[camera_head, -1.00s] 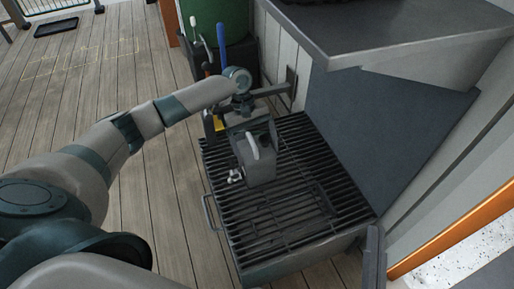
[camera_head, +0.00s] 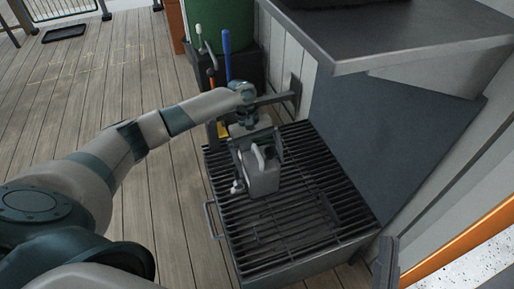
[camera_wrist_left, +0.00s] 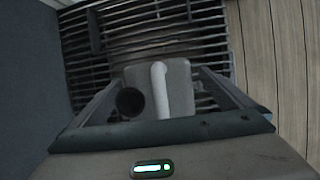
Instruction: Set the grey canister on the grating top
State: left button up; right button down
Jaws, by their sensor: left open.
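The grey canister (camera_head: 262,182) stands on the black grating top (camera_head: 300,222), toward its far left part. It has a pale handle on top and a small light fitting at its left side. My left gripper (camera_head: 259,155) is open, with its fingers at either side of the canister's upper part. In the left wrist view the canister (camera_wrist_left: 178,78) shows between the spread fingers, with its pale handle and a dark round opening or cap. Whether either finger touches it I cannot tell.
A dark grey shelf (camera_head: 400,40) overhangs the right far side of the grating, and a dark panel (camera_head: 385,140) stands behind it. A green barrel (camera_head: 216,25) and long-handled tools stand beyond. The near part of the grating is bare. Plank floor (camera_head: 100,75) lies to the left.

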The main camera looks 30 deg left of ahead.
pick_arm(q)
jog(key=shift+w+a+r, duration=0.1)
jog(key=shift+a+r, duration=0.05)
jog(key=shift+r, duration=0.25)
jog(key=p+v, duration=0.2)
jog(key=v, duration=0.7)
jog(key=shift+r, duration=0.25)
jog(key=shift+p+v, duration=0.35)
jog(key=shift+v, duration=0.4)
pick_arm(e)
jog(key=w+f+g+h, duration=0.1)
jog(key=w+f+g, duration=0.2)
jog(key=f+g, duration=0.2)
jog(key=shift+w+f+g+h, duration=0.3)
jog(key=shift+w+f+g, duration=0.1)
jog(key=shift+f, duration=1.5)
pick_arm(q)
jog(key=shift+a, duration=0.1)
